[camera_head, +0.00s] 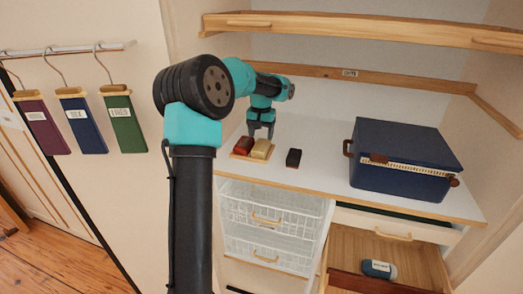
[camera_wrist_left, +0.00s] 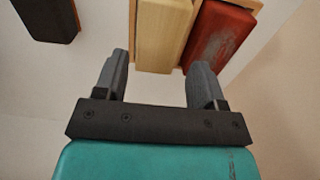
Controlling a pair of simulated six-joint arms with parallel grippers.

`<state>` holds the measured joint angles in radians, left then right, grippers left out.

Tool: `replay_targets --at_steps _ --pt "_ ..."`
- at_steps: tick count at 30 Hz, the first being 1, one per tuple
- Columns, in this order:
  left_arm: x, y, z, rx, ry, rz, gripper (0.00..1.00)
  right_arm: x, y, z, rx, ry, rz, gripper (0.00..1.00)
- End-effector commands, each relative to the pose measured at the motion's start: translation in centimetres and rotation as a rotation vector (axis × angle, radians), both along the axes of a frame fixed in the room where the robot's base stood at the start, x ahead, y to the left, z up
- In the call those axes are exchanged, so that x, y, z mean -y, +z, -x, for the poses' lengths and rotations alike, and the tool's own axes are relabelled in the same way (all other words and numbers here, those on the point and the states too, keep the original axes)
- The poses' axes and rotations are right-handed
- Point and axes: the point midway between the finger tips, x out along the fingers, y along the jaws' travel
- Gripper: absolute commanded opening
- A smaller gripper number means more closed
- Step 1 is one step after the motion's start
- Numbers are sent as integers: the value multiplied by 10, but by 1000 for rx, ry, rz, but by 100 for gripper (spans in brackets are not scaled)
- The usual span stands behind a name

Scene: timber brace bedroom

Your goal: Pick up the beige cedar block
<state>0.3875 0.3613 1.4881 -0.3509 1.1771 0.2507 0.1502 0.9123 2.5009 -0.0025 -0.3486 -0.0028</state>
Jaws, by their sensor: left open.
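The beige cedar block (camera_head: 261,150) lies on a small wooden base on the white shelf top, beside a red block (camera_head: 243,145). In the left wrist view the beige block (camera_wrist_left: 164,36) shows ahead of the fingers, and the red block (camera_wrist_left: 219,38) lies to its right. My left gripper (camera_head: 261,133) is just above and behind these blocks, pointing down. In the left wrist view its fingers (camera_wrist_left: 158,80) are apart with nothing between them. The beige block sits ahead of the gap. My right gripper is not in view.
A dark block (camera_head: 293,158) stands right of the beige one. A blue case (camera_head: 400,160) sits farther right. Wire baskets (camera_head: 262,225) and an open drawer (camera_head: 385,250) with a blue-grey item are below. Timber rails run above; the shelf behind the blocks is clear.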

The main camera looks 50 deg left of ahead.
Motion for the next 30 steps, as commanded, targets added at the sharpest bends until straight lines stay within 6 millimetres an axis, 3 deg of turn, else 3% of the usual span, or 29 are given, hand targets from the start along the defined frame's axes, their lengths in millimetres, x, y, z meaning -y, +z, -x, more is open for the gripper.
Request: replay_targets --at_steps 12,28,30 --pt "-1 -47 -3 -2 0 1 64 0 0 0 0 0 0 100" --pt "-1 -50 -3 0 -1 0 64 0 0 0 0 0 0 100" --pt "-1 -50 -3 0 -1 0 57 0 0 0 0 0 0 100"
